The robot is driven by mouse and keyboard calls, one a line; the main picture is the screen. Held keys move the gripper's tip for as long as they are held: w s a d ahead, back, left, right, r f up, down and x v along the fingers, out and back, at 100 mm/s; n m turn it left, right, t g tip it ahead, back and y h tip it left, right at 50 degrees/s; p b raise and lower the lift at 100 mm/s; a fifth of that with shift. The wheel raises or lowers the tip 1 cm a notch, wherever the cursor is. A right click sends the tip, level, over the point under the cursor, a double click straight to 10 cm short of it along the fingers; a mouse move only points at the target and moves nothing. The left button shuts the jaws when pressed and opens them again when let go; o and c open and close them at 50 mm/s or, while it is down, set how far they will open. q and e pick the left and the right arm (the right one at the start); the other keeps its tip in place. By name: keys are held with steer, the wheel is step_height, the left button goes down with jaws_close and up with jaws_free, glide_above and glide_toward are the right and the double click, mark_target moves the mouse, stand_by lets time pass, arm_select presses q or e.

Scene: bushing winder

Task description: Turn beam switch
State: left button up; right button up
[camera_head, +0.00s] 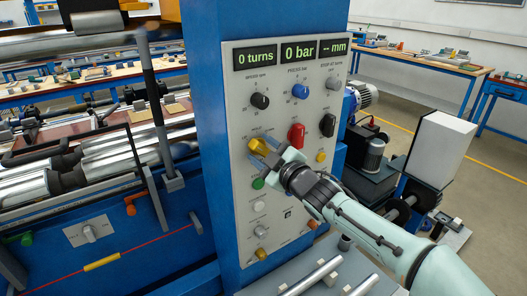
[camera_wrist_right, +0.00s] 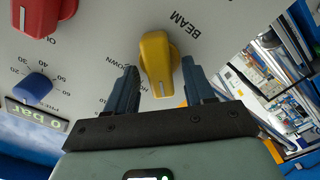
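The beam switch is a yellow knob (camera_head: 259,146) on the grey panel of the blue column. In the right wrist view the yellow knob (camera_wrist_right: 157,60) sits beside the word BEAM, with DOWN printed to its left. Its pale pointer line faces the lower edge of that picture. My right gripper (camera_head: 264,153) is at the panel with its fingers around the knob. In the right wrist view the right gripper (camera_wrist_right: 159,72) is open, one finger on each side of the knob; I cannot tell whether either touches it. My left gripper is not in view.
Close by on the panel (camera_head: 237,110) are a red knob (camera_head: 296,135), a black knob (camera_head: 327,125), a blue knob (camera_head: 300,91) and a green button (camera_head: 258,183). Displays read 0 turns and 0 bar. Machine rollers (camera_head: 110,160) lie to the left; metal rods (camera_head: 312,276) lie below the arm.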

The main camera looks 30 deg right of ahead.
steer(key=shift+s, duration=0.1)
steer(key=s+d, duration=0.1)
steer(key=s, duration=1.2)
steer(key=shift+p, duration=0.35)
